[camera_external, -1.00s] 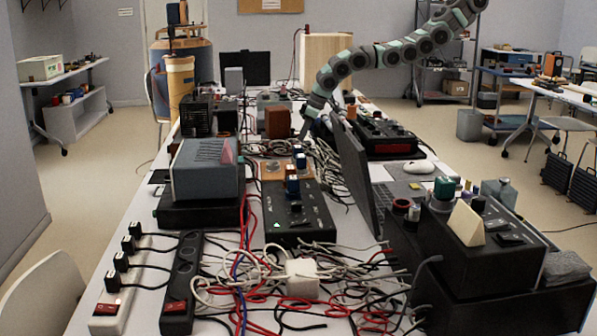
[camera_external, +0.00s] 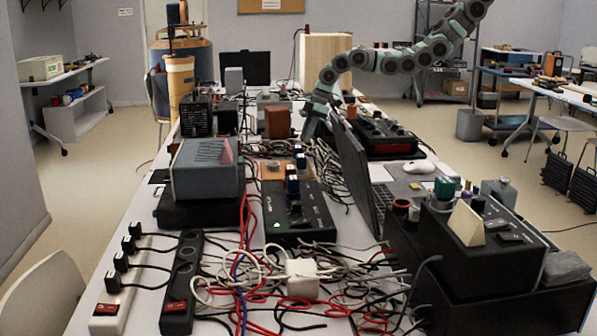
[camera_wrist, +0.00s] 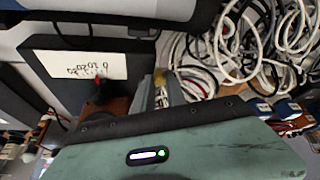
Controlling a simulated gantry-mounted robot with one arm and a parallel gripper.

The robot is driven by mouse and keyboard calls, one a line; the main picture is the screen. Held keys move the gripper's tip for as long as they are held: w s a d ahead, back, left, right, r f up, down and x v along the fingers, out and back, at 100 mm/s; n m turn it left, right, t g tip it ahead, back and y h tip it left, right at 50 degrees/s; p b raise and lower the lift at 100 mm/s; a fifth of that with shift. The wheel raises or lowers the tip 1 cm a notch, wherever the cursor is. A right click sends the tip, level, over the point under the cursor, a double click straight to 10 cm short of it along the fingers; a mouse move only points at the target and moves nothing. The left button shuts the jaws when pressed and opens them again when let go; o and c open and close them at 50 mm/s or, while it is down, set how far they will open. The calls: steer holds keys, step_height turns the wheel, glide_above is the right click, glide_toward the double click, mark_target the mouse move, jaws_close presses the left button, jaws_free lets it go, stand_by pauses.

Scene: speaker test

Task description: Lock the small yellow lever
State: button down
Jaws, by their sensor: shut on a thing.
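The small yellow lever (camera_wrist: 160,75) shows only as a small yellow tip in the wrist view, at the end of my gripper (camera_wrist: 160,88). The grey fingers are closed around it and hide its lower part. How far the lever is turned cannot be told. In the external view my gripper (camera_external: 308,132) reaches down to the table behind the open laptop, beside a bundle of cables. The yellow lever cannot be made out there.
In the wrist view a dark device with a white label (camera_wrist: 85,65) and a red-tipped part (camera_wrist: 99,82) lie left of the fingers. Loose white cables (camera_wrist: 225,50) lie right. The laptop (camera_external: 361,172) and a brown box (camera_external: 277,123) stand close to my gripper.

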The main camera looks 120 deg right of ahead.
steer(key=n+b, duration=0.1)
steer(key=b, duration=0.1)
steer(key=d+n+y+b, duration=0.1)
steer(key=n+b, duration=0.1)
steer(key=b, duration=0.1)
steer(key=s+n+b, duration=0.1)
steer(key=n+b, duration=0.1)
steer(key=shift+d+f+g+y, duration=0.3)
steer(key=shift+d+y, duration=0.05)
steer(key=shift+y, duration=0.05)
steer(key=n+b, duration=0.1)
steer(key=b, duration=0.2)
steer(key=shift+s+d+r+n+y, duration=0.15)
steer(key=shift+d+r+n+y, duration=0.1)
steer(key=shift+n+y, duration=0.15)
steer(key=c, duration=1.4)
jaws_free()
steer(key=shift+o, duration=0.2)
steer(key=p+v, duration=0.2)
steer(key=v, duration=0.9)
steer(key=shift+w, duration=0.2)
